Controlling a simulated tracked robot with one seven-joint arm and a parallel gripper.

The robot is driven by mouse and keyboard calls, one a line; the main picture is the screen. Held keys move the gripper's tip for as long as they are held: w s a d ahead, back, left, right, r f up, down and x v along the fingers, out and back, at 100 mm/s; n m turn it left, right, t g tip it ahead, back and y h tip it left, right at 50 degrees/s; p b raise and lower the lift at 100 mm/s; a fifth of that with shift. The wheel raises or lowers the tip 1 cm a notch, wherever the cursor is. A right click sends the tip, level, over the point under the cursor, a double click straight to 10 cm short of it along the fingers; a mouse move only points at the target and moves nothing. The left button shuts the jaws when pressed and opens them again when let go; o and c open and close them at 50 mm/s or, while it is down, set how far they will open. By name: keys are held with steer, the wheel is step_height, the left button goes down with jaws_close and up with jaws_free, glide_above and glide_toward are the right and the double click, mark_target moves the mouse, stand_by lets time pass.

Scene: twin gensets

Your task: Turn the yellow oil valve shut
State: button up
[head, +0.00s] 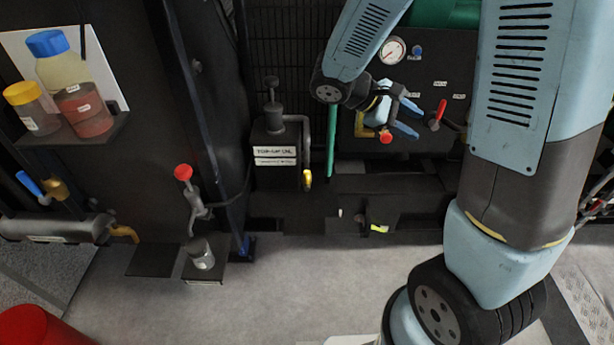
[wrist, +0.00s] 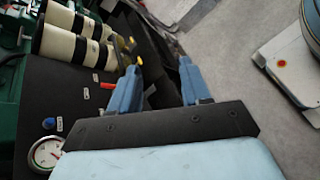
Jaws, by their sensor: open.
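The yellow oil valve (head: 308,180) is a small yellow handle. It hangs at the lower end of a grey pipe beside the dark tank labelled TOP-UP OIL (head: 274,152), in the middle of the head view. My gripper (head: 414,117) is to the right of it and higher in the picture, in front of the dark gauge panel. Its two blue fingers are apart and empty, well clear of the valve. The wrist view also shows my gripper (wrist: 159,66) with nothing between the fingers. I cannot pick out the oil valve for certain there.
The panel has a pressure gauge (head: 392,50) and a red lever (head: 438,115) near my gripper. A red-knobbed valve (head: 184,172) stands left of the tank. A shelf (head: 72,143) holds bottles. Grey floor (head: 330,275) is open in front.

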steer(key=w+a+f+n+t+h, duration=0.1)
steer(key=w+a+f+n+t, duration=0.45)
steer(key=f, duration=0.25)
steer(key=w+a+f+n+t+h, duration=0.1)
steer(key=w+a+f+n+t, duration=0.3)
steer(key=a+f+n+t, duration=0.3)
steer(key=n+t+y, duration=0.5)
steer(key=n+y, duration=0.5)
steer(key=n, duration=0.1)
glide_toward(307, 178)
steer(key=shift+m, duration=0.25)
steer(key=x, duration=1.1)
steer(key=shift+w+a, duration=0.15)
jaws_close()
